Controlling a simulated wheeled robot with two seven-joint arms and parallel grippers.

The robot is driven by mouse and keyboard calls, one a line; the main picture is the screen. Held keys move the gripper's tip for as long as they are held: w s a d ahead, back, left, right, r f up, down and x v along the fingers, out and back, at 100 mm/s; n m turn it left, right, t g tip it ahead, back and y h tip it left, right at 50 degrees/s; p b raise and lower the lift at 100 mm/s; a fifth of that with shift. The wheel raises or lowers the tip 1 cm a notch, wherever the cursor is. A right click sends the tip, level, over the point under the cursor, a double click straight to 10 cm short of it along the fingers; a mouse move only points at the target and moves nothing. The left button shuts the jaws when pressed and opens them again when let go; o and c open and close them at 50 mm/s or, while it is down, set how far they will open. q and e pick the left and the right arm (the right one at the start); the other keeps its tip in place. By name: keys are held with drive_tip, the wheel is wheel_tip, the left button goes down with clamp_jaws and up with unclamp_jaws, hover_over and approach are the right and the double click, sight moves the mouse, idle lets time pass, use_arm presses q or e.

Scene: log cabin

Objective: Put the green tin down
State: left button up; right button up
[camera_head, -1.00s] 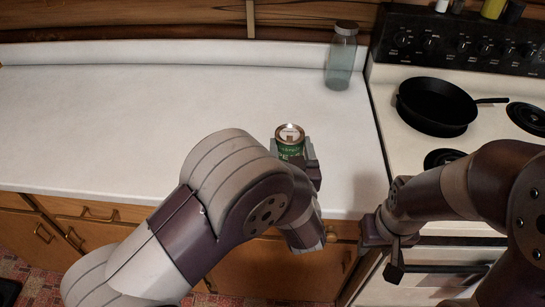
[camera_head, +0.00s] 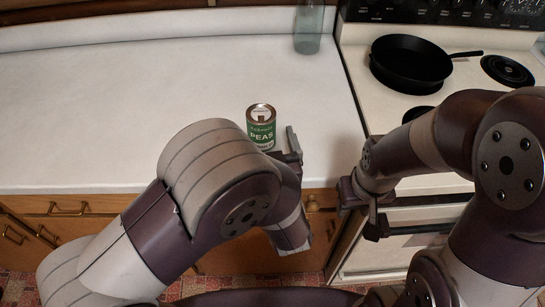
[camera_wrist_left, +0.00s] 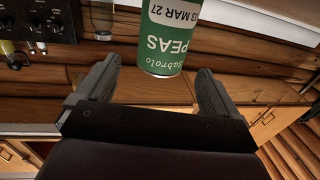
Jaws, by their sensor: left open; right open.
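The green tin (camera_head: 261,133), labelled peas, stands upright on the white counter (camera_head: 150,110) near its front edge. My left gripper (camera_head: 284,143) is just at the tin's front right, partly hidden behind my own arm. In the left wrist view the tin (camera_wrist_left: 166,38) appears upside down, ahead of the fingertips and roughly between them. The two fingers of my left gripper (camera_wrist_left: 157,66) are spread, with a gap on each side of the tin. My right gripper (camera_head: 372,213) is open and empty in front of the stove.
A glass jar (camera_head: 308,32) stands at the back right of the counter. A black frying pan (camera_head: 411,63) sits on the stove (camera_head: 350,75) to the right. The counter left of the tin is clear. Wooden drawers (camera_head: 70,206) lie below the counter edge.

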use_arm(q)
drive_tip(key=s+d, duration=0.1)
drive_tip(key=s, duration=0.7)
drive_tip(key=shift+s+d, duration=0.2)
drive_tip(key=shift+s, duration=0.1)
use_arm(e)
drive_tip(key=shift+f, duration=0.25)
drive_tip(key=shift+c, duration=0.3)
idle(0.4)
